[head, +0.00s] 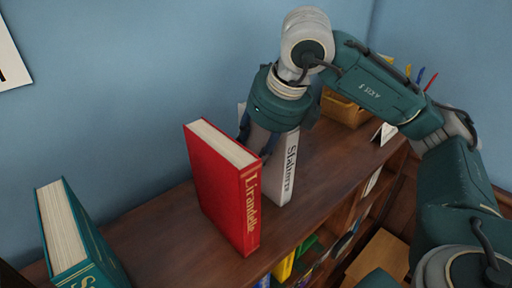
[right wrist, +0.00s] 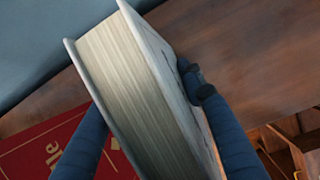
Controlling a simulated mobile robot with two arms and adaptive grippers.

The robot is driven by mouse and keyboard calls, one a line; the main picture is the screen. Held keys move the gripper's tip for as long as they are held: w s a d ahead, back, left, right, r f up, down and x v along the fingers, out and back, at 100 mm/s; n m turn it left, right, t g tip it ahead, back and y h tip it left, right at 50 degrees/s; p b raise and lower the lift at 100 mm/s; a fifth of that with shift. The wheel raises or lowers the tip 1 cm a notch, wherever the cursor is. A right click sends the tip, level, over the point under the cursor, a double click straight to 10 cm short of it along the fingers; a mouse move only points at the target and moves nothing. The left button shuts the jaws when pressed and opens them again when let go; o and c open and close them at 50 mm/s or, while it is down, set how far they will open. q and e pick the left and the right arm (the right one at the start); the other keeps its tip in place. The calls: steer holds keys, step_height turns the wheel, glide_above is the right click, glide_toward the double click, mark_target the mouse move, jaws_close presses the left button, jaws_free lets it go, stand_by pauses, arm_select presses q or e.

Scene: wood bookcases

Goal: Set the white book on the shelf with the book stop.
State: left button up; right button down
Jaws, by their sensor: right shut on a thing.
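The white book (head: 287,170) with dark spine lettering is upright on or just above the top of the wood bookcase (head: 175,235), behind and right of the red book. My right gripper (head: 263,142) reaches down over it, partly hidden by the red book. In the right wrist view the white book (right wrist: 140,95) lies between the two dark blue fingers, page edges facing the camera, and the gripper is shut on it. I cannot tell whether its base touches the wood. I cannot make out a book stop. My left gripper is not in view.
A red book (head: 225,185) stands upright close in front of the white book. A teal book (head: 70,235) stands at the lower left. A yellow-brown basket (head: 345,107) and a white folded card (head: 384,132) are at the far end. Bare wood lies between the red and teal books.

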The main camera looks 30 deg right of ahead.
steer(key=c, duration=1.1)
jaws_free()
steer(key=shift+f, duration=0.1)
